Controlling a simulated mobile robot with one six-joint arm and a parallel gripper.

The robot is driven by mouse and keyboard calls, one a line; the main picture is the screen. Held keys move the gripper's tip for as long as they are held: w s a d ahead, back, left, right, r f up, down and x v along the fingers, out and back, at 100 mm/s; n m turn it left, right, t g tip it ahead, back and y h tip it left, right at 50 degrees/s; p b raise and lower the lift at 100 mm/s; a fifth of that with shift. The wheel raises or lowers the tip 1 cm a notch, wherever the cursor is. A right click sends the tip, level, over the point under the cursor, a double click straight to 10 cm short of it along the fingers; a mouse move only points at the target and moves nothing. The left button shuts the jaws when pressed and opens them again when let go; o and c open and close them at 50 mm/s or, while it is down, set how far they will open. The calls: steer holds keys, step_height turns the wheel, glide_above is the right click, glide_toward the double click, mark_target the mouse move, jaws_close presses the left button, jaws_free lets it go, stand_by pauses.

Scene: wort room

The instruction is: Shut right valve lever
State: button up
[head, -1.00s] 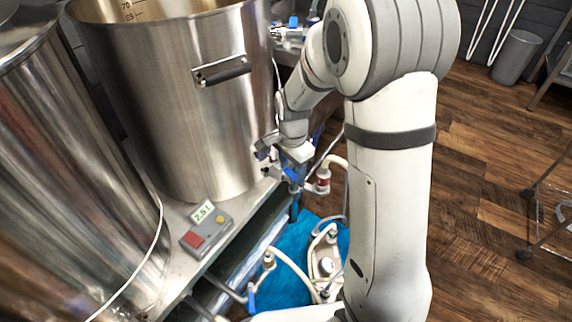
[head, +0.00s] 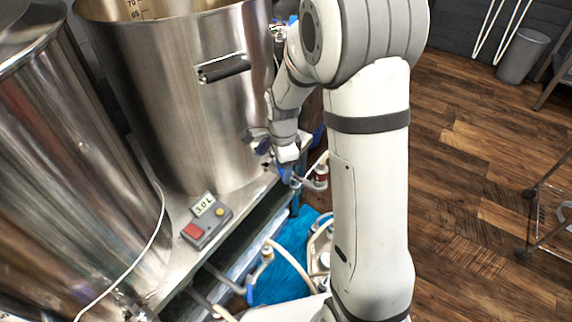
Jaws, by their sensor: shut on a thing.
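The large steel pot (head: 180,110) stands on the metal stand, with a valve low on its right side. My gripper (head: 268,153) is at this valve, beside the pot's lower right wall. It is shut on the small blue valve lever (head: 264,148), which is mostly hidden by the fingers. More blue valve parts (head: 287,174) show just below the gripper. The lever's exact angle cannot be told. A grey box with a red button and a display (head: 207,220) sits on the stand and seems to read 3.0 L.
A second steel vessel (head: 70,170) stands at the left. A pale hose runs from the valve area past a red-and-white fitting (head: 320,176). Below are a blue cloth (head: 283,278) and more tubing. The wooden floor (head: 470,180) at the right is open; a grey bin (head: 522,55) stands at the back.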

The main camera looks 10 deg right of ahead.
steer(key=shift+a, duration=0.1)
steer(key=o, duration=1.1)
steer(key=shift+o, duration=1.4)
steer(key=shift+r, duration=0.1)
step_height(320, 180, up, 8)
steer(key=p, duration=0.2)
steer(key=shift+f, duration=0.2)
steer(key=shift+c, duration=0.5)
